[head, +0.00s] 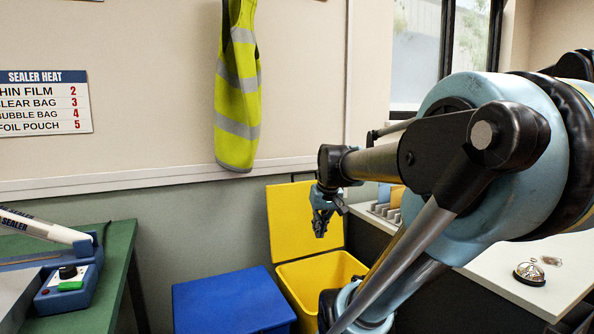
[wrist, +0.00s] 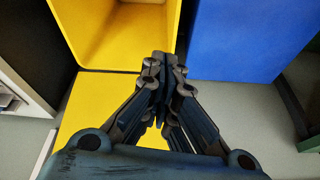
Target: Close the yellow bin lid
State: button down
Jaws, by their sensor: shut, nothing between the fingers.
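The yellow bin (head: 322,279) stands on the floor in the head view, between the blue bin and the white counter. Its yellow lid (head: 291,221) stands upright, open, at the back of the bin. My gripper (head: 320,229) is in front of the lid's right part and above the bin; whether it touches the lid I cannot tell. In the wrist view my gripper (wrist: 163,60) is shut and empty, with the yellow lid (wrist: 95,104) below it and the open yellow bin (wrist: 118,33) at the top. My arm hides part of the bin's right side in the head view.
A blue bin (head: 232,301) with a closed top stands left of the yellow bin. A green table (head: 100,290) with a sealer is at left. A yellow vest (head: 238,90) hangs on the wall.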

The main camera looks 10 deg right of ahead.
jog(key=w+r+n+t, duration=0.1)
jog(key=w+r, duration=0.5)
jog(key=w, duration=0.6)
jog(key=w+r+t+y, duration=0.1)
jog(key=w+r, duration=0.5)
jog(key=w, duration=0.6)
jog(key=w+r+n+t, duration=0.15)
jog(key=w+r, duration=0.45)
jog(key=w, duration=0.6)
jog(key=shift+m, duration=0.25)
jog(key=x, duration=0.9)
jog(key=shift+a+f, duration=0.1)
jog(key=shift+f, duration=0.05)
jog(key=shift+s, duration=0.1)
